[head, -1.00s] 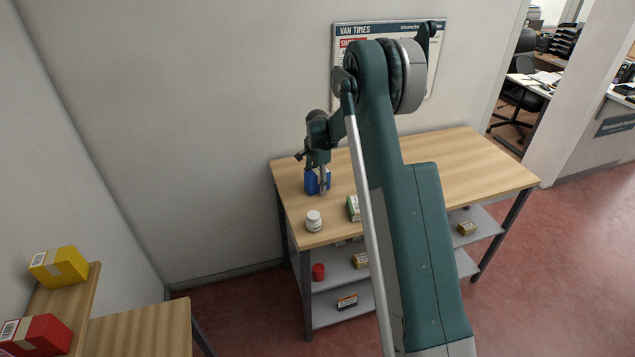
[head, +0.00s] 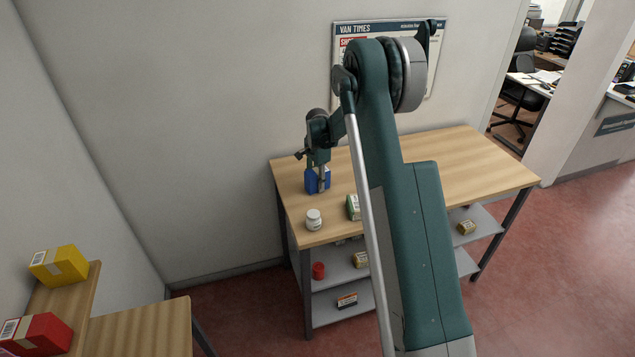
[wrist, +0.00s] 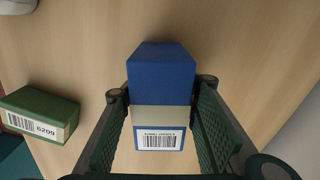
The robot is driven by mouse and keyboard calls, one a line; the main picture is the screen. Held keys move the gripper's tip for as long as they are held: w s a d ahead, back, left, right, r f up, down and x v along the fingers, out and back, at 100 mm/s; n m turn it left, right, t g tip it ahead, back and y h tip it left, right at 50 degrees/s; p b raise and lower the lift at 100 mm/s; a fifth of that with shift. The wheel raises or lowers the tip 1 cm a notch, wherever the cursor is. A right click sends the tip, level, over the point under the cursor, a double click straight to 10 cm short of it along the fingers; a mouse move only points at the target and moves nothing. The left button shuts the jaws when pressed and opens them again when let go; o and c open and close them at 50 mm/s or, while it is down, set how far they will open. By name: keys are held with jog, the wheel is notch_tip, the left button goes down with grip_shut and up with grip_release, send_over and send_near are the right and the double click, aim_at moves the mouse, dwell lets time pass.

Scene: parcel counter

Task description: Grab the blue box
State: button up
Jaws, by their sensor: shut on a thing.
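The blue box (head: 312,184) is at the back left of the wooden table, under my gripper (head: 319,186). In the wrist view the blue box (wrist: 162,80) sits between the two finger pads of my gripper (wrist: 162,125), with a pale band and a barcode label on its near side. My gripper is shut on the box. I cannot tell whether the box is touching the table top or just above it.
A white jar (head: 313,219) and a green box (head: 353,207) stand near the front left of the table (head: 455,160). The green box (wrist: 40,112) is left of my gripper in the wrist view. The wall is close behind. The table's right side is clear.

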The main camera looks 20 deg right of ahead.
aim_at(317, 171)
jog(key=shift+r, duration=0.1)
jog(key=shift+r, duration=4.9)
